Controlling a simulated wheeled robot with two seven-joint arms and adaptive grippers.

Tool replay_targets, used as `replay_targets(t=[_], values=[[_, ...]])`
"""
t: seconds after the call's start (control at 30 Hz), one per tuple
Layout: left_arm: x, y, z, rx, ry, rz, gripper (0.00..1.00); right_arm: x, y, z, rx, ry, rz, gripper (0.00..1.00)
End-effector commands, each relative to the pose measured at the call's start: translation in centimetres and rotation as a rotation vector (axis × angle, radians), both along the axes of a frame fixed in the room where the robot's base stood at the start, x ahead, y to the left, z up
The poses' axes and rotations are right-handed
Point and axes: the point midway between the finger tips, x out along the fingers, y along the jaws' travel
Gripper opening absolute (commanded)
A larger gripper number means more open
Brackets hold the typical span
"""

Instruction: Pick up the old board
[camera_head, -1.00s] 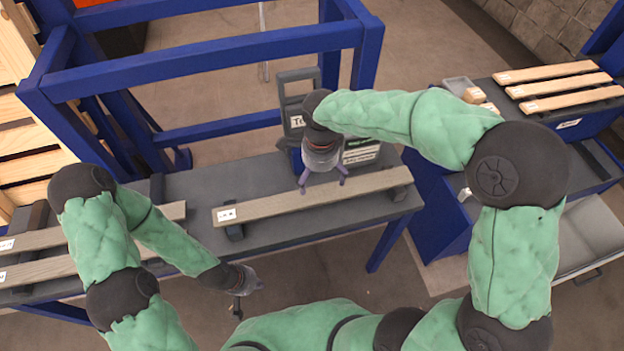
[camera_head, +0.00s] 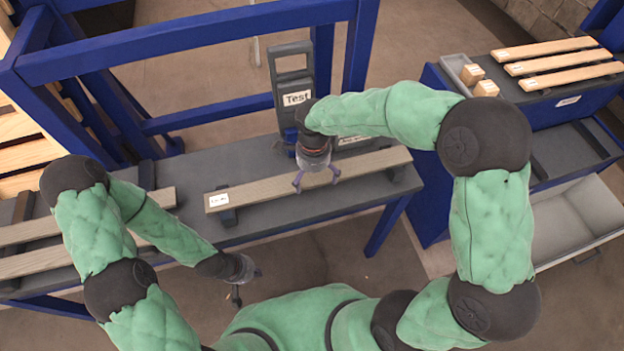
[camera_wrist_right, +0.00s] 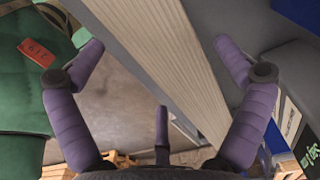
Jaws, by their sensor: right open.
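A grey, weathered board (camera_head: 258,192) with a white label at its left end lies on two dark supports on the grey bench. My right gripper (camera_head: 316,181) is over the middle of this board, with its purple fingers spread. In the right wrist view the board (camera_wrist_right: 165,55) runs between the open fingers (camera_wrist_right: 158,45), with a gap visible on both sides. My left gripper (camera_head: 238,284) hangs low in front of the bench, away from the board. It is too small and dark to tell its opening.
Two more grey boards (camera_head: 35,263) lie at the bench's left end. A blue gantry frame (camera_head: 200,38) and a "Test" stand (camera_head: 293,85) rise behind. At right are a blue cabinet with pale boards (camera_head: 565,70), small wooden blocks (camera_head: 472,75) and a grey bin (camera_head: 575,225).

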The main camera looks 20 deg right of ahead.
Motion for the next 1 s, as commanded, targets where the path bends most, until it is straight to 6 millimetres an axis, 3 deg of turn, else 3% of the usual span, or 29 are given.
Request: replay_targets(t=[0.1, 0.3, 0.5, 0.6, 1.0], values=[[0.0, 0.0, -0.46, 0.0, 0.0, 0.0, 0.0, 0.03, -0.03, -1.0, 0.0, -0.001, 0.0, 1.0], [0.01, 0.0, -0.33, 0.0, 0.0, 0.0, 0.0, 0.05, -0.03, -0.89, 0.0, -0.002, -0.001, 1.0], [0.02, 0.0, -0.33, 0.0, 0.0, 0.0, 0.0, 0.04, -0.03, -0.89, 0.0, -0.002, -0.001, 0.43], [0.02, 0.0, -0.33, 0.0, 0.0, 0.0, 0.0, 0.07, -0.03, -0.86, 0.0, -0.002, -0.001, 0.33], [0.01, 0.01, 0.07, 0.0, 0.0, 0.0, 0.0, 0.18, -0.21, -0.35, 0.0, -0.002, -0.001, 0.32]])
